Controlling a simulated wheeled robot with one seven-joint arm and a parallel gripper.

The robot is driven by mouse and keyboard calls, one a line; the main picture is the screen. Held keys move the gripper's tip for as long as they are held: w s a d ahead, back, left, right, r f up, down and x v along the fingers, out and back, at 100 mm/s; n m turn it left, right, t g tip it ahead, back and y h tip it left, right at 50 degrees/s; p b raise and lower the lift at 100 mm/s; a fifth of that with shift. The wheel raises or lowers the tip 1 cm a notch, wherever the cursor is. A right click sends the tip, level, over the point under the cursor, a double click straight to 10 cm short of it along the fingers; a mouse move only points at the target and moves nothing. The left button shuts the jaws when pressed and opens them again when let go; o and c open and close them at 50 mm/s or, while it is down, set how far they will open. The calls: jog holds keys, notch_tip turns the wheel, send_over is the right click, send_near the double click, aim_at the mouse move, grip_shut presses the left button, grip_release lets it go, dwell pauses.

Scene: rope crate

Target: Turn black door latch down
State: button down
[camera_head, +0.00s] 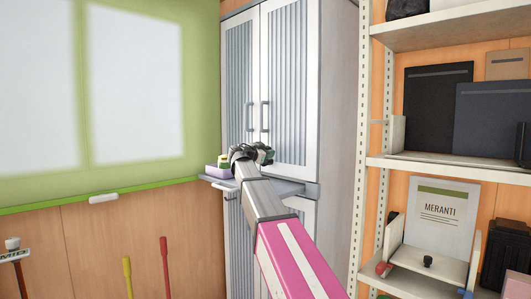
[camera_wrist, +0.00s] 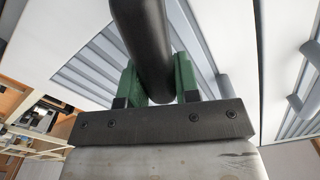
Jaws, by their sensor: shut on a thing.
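The tall white cabinet (camera_head: 338,90) has two ribbed upper doors with grey bar handles (camera_head: 264,116) near the middle seam. My gripper (camera_head: 258,152) is at the lower part of these doors, near the seam, and covers what is behind it. In the wrist view, a thick dark bar (camera_wrist: 142,30), which looks like the black latch, runs between my green fingers, and the gripper (camera_wrist: 157,78) is shut on it. The bar slants from the upper left down toward the palm. White door panels with grey ribs lie behind it. The latch cannot be made out in the head view.
A grey ledge (camera_head: 297,187) juts out below the upper doors, with small coloured items (camera_head: 219,170) at its left. A shelf rack (camera_head: 445,168) with folders and boxes stands close on the right. Red (camera_head: 165,265) and yellow (camera_head: 127,275) poles stand at lower left.

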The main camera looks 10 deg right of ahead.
jog(key=m, duration=0.1)
jog(key=s+m, duration=0.1)
jog(key=d+f+m, duration=0.1)
jog(key=shift+s+f+m, duration=0.1)
jog(key=shift+s+m, duration=0.15)
jog(key=shift+m, duration=0.15)
jog(key=m, duration=0.1)
jog(key=s+f+m, duration=0.1)
jog(key=m, duration=0.1)
jog(key=shift+d+f+m, duration=0.25)
jog(key=shift+d+m, duration=0.05)
jog(key=shift+d, duration=0.1)
jog(key=m, duration=0.1)
jog(key=f+m, duration=0.1)
jog(key=m, duration=0.1)
jog(key=shift+s+d+f, duration=0.15)
jog(key=shift+s+f, duration=0.05)
jog(key=shift+f, duration=0.1)
jog(key=shift+f+m, duration=0.35)
jog(key=shift+m, duration=0.4)
jog(key=shift+f+m, duration=0.3)
jog(key=shift+m, duration=0.45)
jog(key=shift+f, duration=0.1)
jog(key=c, duration=0.8)
grip_release()
jog(key=shift+c, duration=0.2)
